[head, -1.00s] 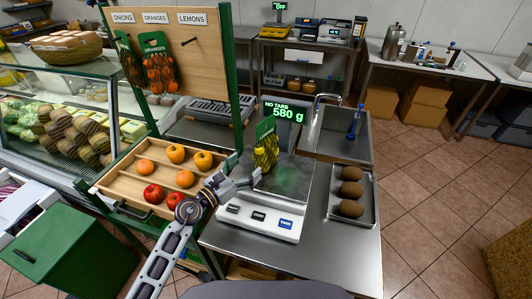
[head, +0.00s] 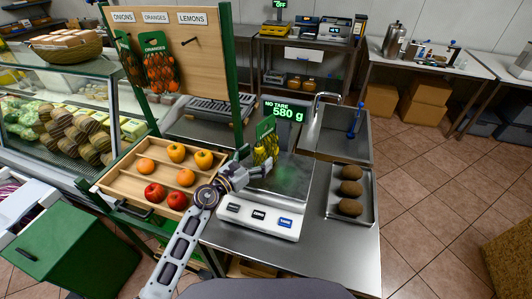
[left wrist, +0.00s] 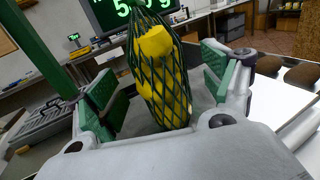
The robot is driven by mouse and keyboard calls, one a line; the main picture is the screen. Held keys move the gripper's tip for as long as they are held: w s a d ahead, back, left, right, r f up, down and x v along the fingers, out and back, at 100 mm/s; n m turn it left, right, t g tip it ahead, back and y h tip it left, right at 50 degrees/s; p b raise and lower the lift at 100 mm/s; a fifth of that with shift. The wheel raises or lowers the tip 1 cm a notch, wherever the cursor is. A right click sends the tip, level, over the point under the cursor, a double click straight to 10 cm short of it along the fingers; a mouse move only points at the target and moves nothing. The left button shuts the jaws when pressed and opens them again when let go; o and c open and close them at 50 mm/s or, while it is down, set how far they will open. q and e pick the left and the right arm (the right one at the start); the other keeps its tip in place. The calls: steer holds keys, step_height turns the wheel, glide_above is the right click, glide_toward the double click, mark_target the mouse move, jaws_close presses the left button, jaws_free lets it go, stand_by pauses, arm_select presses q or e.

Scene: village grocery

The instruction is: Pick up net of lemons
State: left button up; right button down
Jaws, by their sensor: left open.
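The net of lemons (head: 266,150) is a green mesh bag of yellow lemons with a green label on top. It stands upright on the steel plate (head: 290,180) of the scale. The net of lemons also shows in the left wrist view (left wrist: 160,75), between the fingers. My left gripper (head: 254,169) is open, with its green-padded fingers on either side of the net; in the left wrist view (left wrist: 160,100) gaps show between pads and net. The lower end of the net is partly hidden by the gripper in the head view. My right gripper is not in view.
The scale display (head: 288,109) reads 580 g. A wooden tray (head: 120,176) with apples and oranges is left of the scale. A metal tray (head: 331,205) with several brown round items is right of it. A hanging board (head: 190,60) holds a net of oranges.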

arm_select(q)
steer(key=shift+w, duration=0.1)
steer(key=shift+x, duration=2.55)
steer(key=c, duration=1.7)
steer(key=shift+r+p, duration=0.25)
steer(key=shift+p, duration=0.05)
